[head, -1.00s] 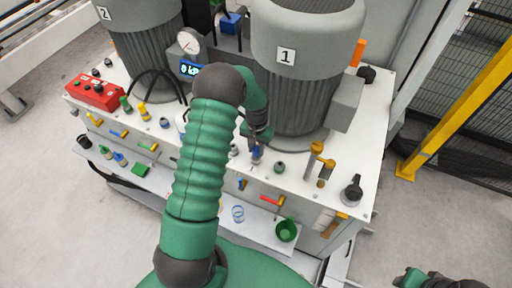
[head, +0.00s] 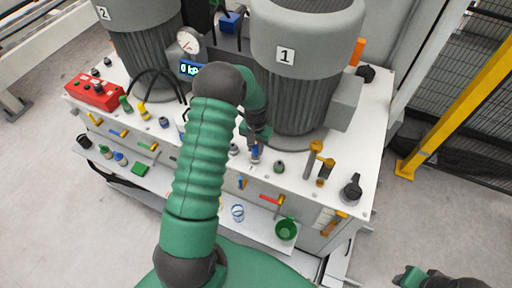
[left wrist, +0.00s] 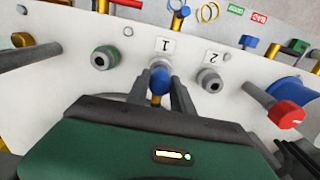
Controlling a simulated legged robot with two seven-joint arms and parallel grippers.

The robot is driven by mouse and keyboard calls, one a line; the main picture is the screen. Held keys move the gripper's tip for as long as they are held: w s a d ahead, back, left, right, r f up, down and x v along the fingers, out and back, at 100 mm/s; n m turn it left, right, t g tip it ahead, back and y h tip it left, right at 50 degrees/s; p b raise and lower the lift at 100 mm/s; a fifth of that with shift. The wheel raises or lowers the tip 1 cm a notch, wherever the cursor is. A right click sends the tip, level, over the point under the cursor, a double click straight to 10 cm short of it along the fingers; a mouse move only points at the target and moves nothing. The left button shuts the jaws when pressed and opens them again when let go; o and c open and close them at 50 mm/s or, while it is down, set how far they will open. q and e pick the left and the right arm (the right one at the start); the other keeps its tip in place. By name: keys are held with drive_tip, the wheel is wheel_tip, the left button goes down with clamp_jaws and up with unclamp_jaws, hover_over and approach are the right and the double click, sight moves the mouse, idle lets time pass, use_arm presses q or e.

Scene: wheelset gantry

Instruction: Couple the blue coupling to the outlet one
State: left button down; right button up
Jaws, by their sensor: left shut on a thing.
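My left gripper (head: 256,143) is shut on the blue coupling (left wrist: 160,80), which also shows small between the fingers in the head view (head: 255,151). In the left wrist view, the coupling is between the two dark fingertips (left wrist: 160,84). It is in line with the grey outlet (left wrist: 159,63) below the label 1 and hides part of it. The two look close or touching; I cannot tell whether they are locked together.
A grey outlet (left wrist: 210,80) by label 2 and a green-ringed port (left wrist: 105,57) flank the coupling. Motor 1 (head: 305,95) rises behind the gripper.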

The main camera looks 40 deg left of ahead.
sight(256, 146)
idle(0.4)
use_arm(q)
drive_tip(key=shift+f, duration=0.25)
drive_tip(key=c, duration=1)
unclamp_jaws()
drive_tip(key=shift+r, duration=0.1)
wheel_tip(256, 146, up, 17)
drive_tip(key=shift+f+b, duration=0.2)
drive_tip(key=shift+b, duration=0.55)
